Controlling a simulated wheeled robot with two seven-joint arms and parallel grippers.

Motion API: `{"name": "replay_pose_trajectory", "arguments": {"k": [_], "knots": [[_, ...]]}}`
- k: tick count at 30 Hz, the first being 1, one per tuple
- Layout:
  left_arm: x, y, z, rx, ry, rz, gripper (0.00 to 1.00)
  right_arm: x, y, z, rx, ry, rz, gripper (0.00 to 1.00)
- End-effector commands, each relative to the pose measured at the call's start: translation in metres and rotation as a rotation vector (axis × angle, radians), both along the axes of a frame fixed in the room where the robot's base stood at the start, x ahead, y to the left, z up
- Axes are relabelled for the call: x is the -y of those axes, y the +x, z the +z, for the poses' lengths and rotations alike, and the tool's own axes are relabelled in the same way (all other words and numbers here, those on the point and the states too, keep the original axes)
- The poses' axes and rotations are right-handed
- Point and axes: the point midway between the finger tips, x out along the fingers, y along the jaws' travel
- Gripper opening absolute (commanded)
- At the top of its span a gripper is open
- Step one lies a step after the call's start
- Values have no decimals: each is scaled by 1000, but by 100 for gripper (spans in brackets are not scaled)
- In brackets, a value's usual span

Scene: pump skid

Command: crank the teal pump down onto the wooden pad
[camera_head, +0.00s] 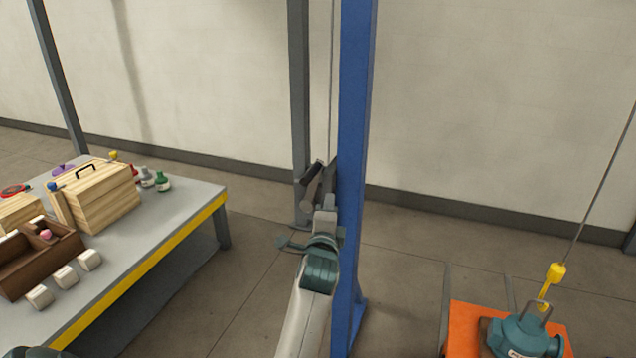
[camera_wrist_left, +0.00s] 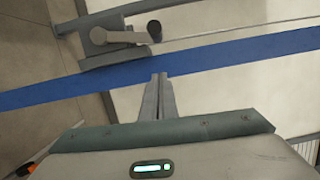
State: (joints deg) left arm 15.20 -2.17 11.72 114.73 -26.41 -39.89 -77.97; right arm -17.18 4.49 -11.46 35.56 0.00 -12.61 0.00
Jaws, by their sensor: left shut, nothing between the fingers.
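The teal pump (camera_head: 525,338) hangs at the lower right under a yellow hook (camera_head: 554,274) on a cable, over an orange stand (camera_head: 465,322). A brown edge beside the pump may be the wooden pad; the pump hides most of it, and I cannot tell whether they touch. The winch crank's dark handle (camera_head: 311,174) shows at the blue post (camera_head: 356,150). My left gripper (camera_head: 326,204) is shut and empty, just below the crank. In the left wrist view, its fingertips (camera_wrist_left: 159,78) lie in front of the post, apart from the crank handle (camera_wrist_left: 154,31).
A grey table (camera_head: 150,240) with a yellow edge stands at left, holding a wooden box (camera_head: 100,200), a brown tray (camera_head: 40,262), several white blocks and small bottles. A grey post (camera_head: 299,90) stands behind the winch. Floor between table and blue post is clear.

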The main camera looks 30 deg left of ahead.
Motion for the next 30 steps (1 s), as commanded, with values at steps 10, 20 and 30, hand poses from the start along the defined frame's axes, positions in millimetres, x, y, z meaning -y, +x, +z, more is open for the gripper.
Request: {"name": "replay_pose_trajectory", "arguments": {"k": [10,20,30], "knots": [[-24,46,4,-1,-2,1,0,-1,0,21,0,1,0,40],[-55,71,6,-2,0,2,0,0,-1,46,-1,0,0,40],[-78,65,4,-1,0,1,0,4,-1,58,-2,-5,2,40]]}}
